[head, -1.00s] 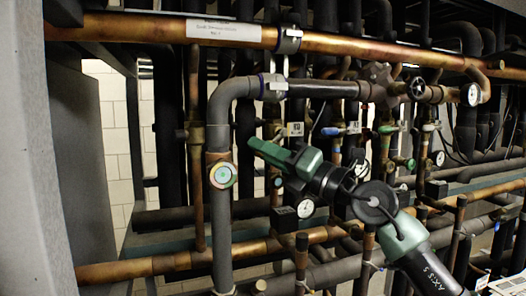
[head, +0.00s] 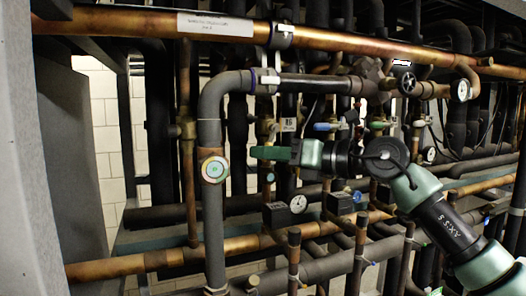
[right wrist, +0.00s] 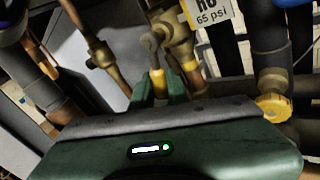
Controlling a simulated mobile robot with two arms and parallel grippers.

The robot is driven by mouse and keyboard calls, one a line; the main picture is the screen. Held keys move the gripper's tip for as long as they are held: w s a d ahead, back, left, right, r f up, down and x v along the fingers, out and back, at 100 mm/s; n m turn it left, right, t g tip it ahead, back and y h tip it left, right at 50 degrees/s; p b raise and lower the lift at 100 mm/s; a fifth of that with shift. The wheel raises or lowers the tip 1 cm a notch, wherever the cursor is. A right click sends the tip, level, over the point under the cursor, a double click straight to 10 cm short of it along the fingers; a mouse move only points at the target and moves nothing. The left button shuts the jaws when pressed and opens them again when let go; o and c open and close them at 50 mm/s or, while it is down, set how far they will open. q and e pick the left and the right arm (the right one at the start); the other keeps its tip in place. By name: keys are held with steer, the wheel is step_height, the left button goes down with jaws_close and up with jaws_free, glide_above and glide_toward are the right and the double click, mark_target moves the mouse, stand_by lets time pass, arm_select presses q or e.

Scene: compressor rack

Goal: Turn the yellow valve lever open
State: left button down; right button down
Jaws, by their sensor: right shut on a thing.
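The yellow valve lever (right wrist: 160,82) shows in the right wrist view as a narrow yellow piece below a brass valve (right wrist: 174,38). My right gripper (right wrist: 160,90) has its green fingers on either side of it, shut on it. In the head view my right gripper (head: 256,152) reaches in from the right, lies nearly level and points left among the vertical pipes. The lever cannot be made out there; the gripper and pipes cover that spot. My left gripper is not in view.
A thick grey pipe (head: 211,120) with a round dial stands just left of the gripper. A gauge (head: 297,204) sits below it. A copper pipe (head: 330,40) crosses above. In the right wrist view a round yellow cap (right wrist: 273,108) and a "65 psi" tag (right wrist: 212,14) are near.

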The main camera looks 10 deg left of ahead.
steer(key=shift+f+h, duration=0.3)
steer(key=shift+f, duration=0.15)
steer(key=c, duration=1.4)
jaws_free()
steer(key=shift+r, duration=0.25)
